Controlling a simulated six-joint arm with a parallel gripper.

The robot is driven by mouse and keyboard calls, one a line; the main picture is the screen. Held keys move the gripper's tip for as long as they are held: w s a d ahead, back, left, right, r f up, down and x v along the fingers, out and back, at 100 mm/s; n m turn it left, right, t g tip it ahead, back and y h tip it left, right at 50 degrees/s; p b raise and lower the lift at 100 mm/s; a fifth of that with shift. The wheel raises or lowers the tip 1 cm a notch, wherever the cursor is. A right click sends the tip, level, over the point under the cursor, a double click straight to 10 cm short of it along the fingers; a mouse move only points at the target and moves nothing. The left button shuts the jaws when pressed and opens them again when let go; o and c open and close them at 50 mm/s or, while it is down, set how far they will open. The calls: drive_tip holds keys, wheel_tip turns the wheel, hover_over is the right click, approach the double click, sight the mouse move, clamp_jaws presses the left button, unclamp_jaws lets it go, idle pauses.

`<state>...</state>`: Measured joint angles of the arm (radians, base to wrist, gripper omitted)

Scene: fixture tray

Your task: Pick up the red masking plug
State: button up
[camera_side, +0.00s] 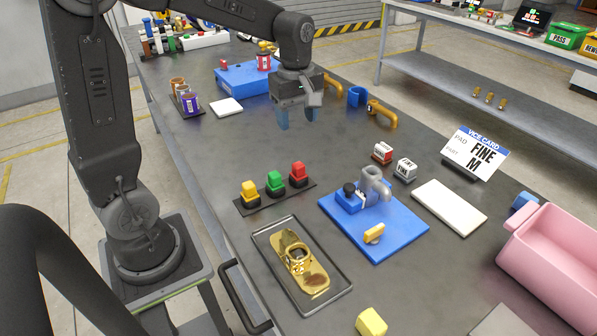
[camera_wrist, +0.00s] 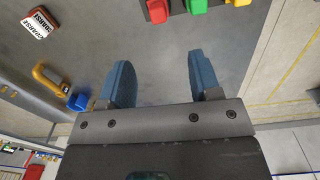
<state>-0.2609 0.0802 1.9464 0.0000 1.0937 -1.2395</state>
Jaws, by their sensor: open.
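The red masking plug (camera_side: 298,171) stands upright at the right end of a dark strip (camera_side: 265,200), beside a green plug (camera_side: 275,181) and a yellow plug (camera_side: 250,190). In the wrist view the red plug (camera_wrist: 157,10) shows at the top edge, with the green plug (camera_wrist: 196,5) and yellow plug (camera_wrist: 239,2) cut off to its right. My gripper (camera_side: 298,118) is open and empty above the table, behind the row of plugs and apart from them. Its blue fingers (camera_wrist: 160,65) are spread, with bare table between them in the wrist view.
A blue plate with a vice (camera_side: 398,236) lies right of the plugs, and a metal tray (camera_side: 339,292) with a gold part lies in front. A blue box (camera_side: 238,80), a yellow handle (camera_side: 382,114) and a blue ring (camera_side: 357,97) are around my gripper. A pink bin (camera_side: 560,262) is far right.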

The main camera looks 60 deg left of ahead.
sight(298, 164)
drive_tip(key=shift+n, duration=0.4)
drive_tip(key=f, duration=1.4)
drive_tip(key=shift+w+a+f, duration=0.25)
drive_tip(key=shift+w, duration=0.1)
drive_tip(key=c, duration=0.8)
drive_tip(key=shift+r, duration=0.2)
